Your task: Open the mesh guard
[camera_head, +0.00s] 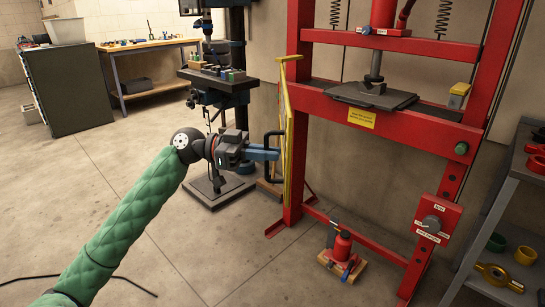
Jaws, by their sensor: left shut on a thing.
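The mesh guard (289,140) is a yellow-framed panel at the left post of the red press. It appears nearly edge-on, swung away from the front of the press opening, which is uncovered. A black bracket-shaped handle (267,175) sticks out from its left side. My left gripper (268,155), with blue fingers, is shut on the upright bar of this handle. The mesh itself is hard to make out at this angle. My right gripper is not in view.
The red press (300,95) holds a dark plate (375,95) under its ram. A red bottle jack (341,245) stands on a wooden block on the floor. A drill press (215,85) stands behind my left gripper. A grey shelf (510,210) is at right.

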